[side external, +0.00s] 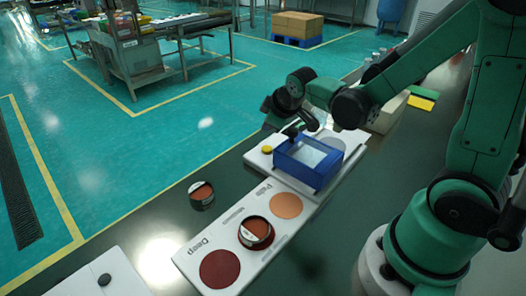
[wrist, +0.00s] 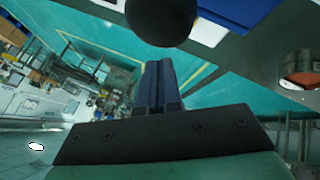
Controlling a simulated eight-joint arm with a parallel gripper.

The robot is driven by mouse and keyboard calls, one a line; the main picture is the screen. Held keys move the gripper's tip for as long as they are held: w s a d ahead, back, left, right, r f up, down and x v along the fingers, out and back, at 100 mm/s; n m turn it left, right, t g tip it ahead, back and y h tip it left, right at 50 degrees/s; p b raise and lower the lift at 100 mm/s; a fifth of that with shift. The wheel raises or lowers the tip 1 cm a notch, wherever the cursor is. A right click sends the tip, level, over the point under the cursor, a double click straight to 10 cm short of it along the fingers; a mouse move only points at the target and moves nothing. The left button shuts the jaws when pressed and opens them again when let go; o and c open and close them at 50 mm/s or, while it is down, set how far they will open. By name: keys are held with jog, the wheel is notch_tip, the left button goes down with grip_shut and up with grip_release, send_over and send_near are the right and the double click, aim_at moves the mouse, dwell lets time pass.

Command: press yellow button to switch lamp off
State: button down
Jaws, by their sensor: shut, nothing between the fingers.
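The yellow button (side external: 267,149) sits on the white base (side external: 257,158) at its left end, beside the blue sieve box (side external: 303,168). My gripper (side external: 291,132) is above the base, up and to the right of the button and near the box's back edge. Its fingertips are small and dark there, so the exact gap is unclear. In the wrist view my gripper's two blue fingers (wrist: 160,66) are together with nothing between them. A dark rounded object (wrist: 160,18) shows just beyond the tips; I cannot tell what it is. The button is not identifiable there. No lamp can be clearly made out.
A white board (side external: 212,243) with coloured discs lies in front of the sieve. One round container (side external: 256,232) stands on it, and another (side external: 201,194) stands on the dark table to the left. Yellow and green blocks (side external: 421,98) lie at the back right.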

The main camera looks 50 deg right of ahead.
aim_at(266, 146)
notch_tip(266, 146, up, 6)
jog(key=shift+f, duration=0.2)
dwell(0.4)
jog(key=shift+f, duration=4.4)
jog(key=shift+f, duration=0.15)
jog(key=shift+f, duration=0.25)
jog(key=shift+f, duration=0.6)
jog(key=shift+s+r, duration=0.2)
jog(key=shift+s, duration=0.05)
jog(key=shift+r, duration=2.45)
